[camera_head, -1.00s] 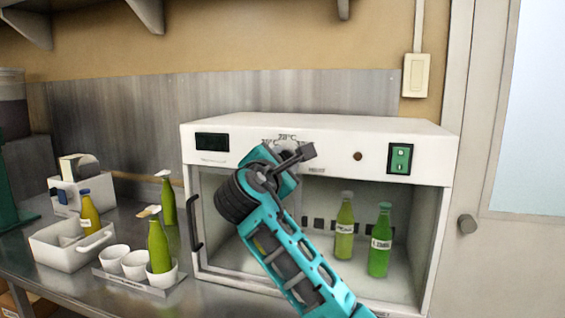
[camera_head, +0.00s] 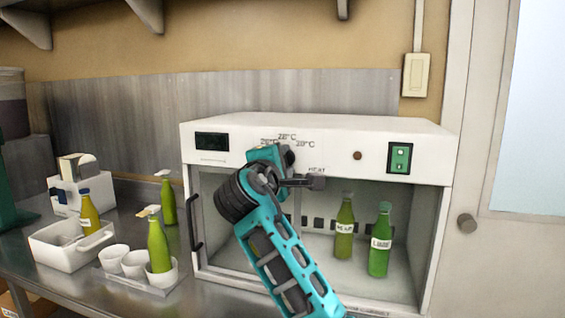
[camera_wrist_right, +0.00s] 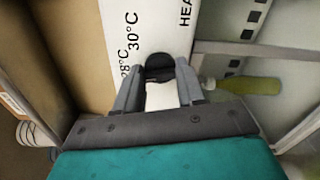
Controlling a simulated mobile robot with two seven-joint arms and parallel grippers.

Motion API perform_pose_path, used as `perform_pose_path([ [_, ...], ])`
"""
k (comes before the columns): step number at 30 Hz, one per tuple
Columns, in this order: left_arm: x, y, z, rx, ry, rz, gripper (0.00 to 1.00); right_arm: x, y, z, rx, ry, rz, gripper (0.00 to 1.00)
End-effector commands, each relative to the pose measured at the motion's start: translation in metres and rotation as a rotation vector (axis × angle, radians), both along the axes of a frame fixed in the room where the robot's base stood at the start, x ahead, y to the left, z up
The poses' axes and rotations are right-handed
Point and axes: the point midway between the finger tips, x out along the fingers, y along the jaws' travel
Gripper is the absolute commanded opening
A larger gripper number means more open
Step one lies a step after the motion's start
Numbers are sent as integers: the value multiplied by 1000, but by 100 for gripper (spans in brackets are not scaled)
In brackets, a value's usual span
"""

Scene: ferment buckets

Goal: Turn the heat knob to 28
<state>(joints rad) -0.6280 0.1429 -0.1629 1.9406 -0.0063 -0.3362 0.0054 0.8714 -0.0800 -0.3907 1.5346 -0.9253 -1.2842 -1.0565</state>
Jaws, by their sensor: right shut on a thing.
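The white heated cabinet (camera_head: 330,130) stands on the bench with its heat dial on the front panel. Temperature marks, including 28°C (camera_head: 287,137), are printed around the dial. My right gripper (camera_wrist_right: 157,80) is shut on the dark heat knob (camera_wrist_right: 160,66). In the wrist view the knob sits between the two fingers, and the 28°C and 30°C marks show to the left. In the head view my right gripper hides most of the knob, and I cannot tell its exact setting. My left gripper is not in view.
Two green bottles (camera_head: 380,243) stand inside the cabinet. A green switch (camera_head: 400,158) and a small brown lamp (camera_head: 357,155) are on its panel. At the left are a white bin (camera_head: 60,252), white cups (camera_head: 134,265) and more bottles (camera_head: 158,245).

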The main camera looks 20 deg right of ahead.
Motion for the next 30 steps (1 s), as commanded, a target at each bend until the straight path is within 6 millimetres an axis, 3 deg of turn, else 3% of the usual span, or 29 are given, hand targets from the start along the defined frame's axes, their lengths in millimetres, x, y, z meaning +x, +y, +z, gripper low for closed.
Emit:
perform_pose_path([
  [12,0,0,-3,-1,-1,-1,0,0,0,-2,170,-111,0,8],
  [29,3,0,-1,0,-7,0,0,0,0,-2,195,-129,1,8],
  [30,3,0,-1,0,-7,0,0,0,0,-2,194,-129,1,42],
])
